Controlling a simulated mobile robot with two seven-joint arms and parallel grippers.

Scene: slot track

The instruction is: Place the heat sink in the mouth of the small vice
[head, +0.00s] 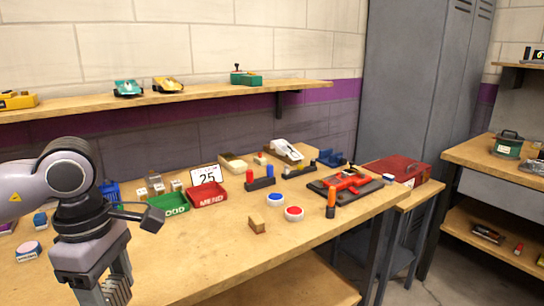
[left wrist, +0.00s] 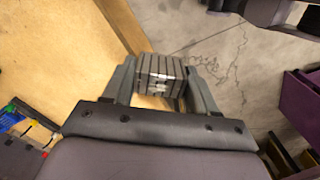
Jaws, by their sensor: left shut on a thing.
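The heat sink (left wrist: 160,80) is a grey block with dark fins, held between the two fingers of my left gripper (left wrist: 160,88) in the left wrist view. In the head view my left gripper (head: 110,286) is at the lower left, pointing down near the bench's front edge, with its lower end cut off by the frame. A red clamp-like tool on a dark base (head: 345,184) lies at the bench's right end. A small blue piece (head: 332,158) sits behind it. I cannot tell for certain which is the small vice. My right gripper is not in view.
The wooden bench (head: 225,250) is bare at front centre. Green (head: 170,207) and red (head: 208,198) trays, a wooden block (head: 257,226), blue (head: 275,199) and red (head: 294,213) buttons and an orange-handled tool (head: 331,203) stand on it. A red toolbox (head: 400,168) is beyond.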

